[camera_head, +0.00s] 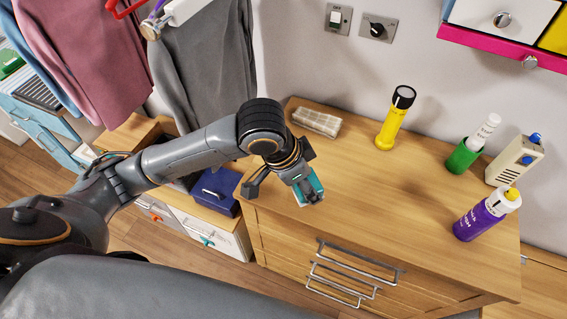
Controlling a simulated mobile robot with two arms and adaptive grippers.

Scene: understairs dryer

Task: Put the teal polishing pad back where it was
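The teal polishing pad (317,183) shows as a teal patch with a pale edge at my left gripper (311,198). The gripper's fingers are around it and appear closed on it; they and the wrist hide much of it. The pad is over the front left part of the wooden dresser top (375,205). I cannot tell whether it touches the surface. My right gripper is not in view.
A blue box (214,190) sits lower left. The dresser's middle is clear.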

